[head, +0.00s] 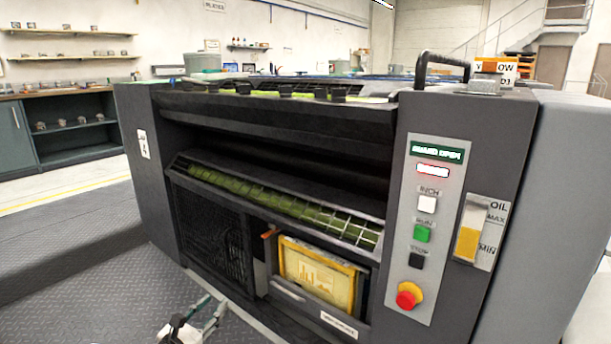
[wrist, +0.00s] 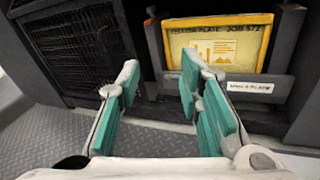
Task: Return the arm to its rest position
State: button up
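My gripper (head: 205,312) shows at the bottom of the head view, low in front of the dark press unit (head: 150,190). In the wrist view my gripper (wrist: 160,85) is open, its two teal-padded fingers spread with nothing between them. Past the right finger is a yellow-framed plate (head: 318,277) with a chart and text on it, standing in the lower bay of the press. It also shows in the wrist view (wrist: 225,45). The fingertips appear short of the plate. Most of my arm is out of view.
A control panel (head: 430,230) with white, green and black buttons and a red stop knob is on the press's right. A black mesh panel (wrist: 80,45) is left of the bay. Free floor (head: 80,270) lies to the left. Shelves (head: 70,58) stand far left.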

jog(key=d+r+m+g+h, duration=0.3)
jog(key=d+r+m+g, duration=0.4)
jog(key=d, duration=0.6)
jog(key=d+r+m+g+h, duration=0.2)
jog(key=d+r+m, duration=0.3)
jog(key=d+r, duration=0.6)
jog(key=s+d+r+m+g, duration=0.4)
jog(key=s+d+m, duration=0.15)
jog(key=d, duration=0.55)
jog(key=s+d+r+m+g+y, duration=0.25)
jog(key=s+d, duration=0.25)
jog(key=s, duration=0.5)
jog(key=s+d+r+m+g+y, duration=0.1)
jog(key=s+d+r+m+y, duration=0.3)
jog(key=s, duration=0.5)
jog(key=s+a+f+m+y+p, duration=0.15)
jog(key=s+m+y, duration=0.35)
jog(key=s, duration=1.4)
notch_tip(320, 180, up, 39)
jog(key=m+t+p, duration=0.1)
jog(key=t+p, duration=0.3)
jog(key=p, duration=3.3)
jog(key=shift+w+d+h+p, duration=0.25)
jog(key=shift+h+p, duration=0.15)
jog(key=shift+h, duration=0.05)
jog(key=shift+t, duration=0.25)
jog(key=shift+c, duration=0.3)
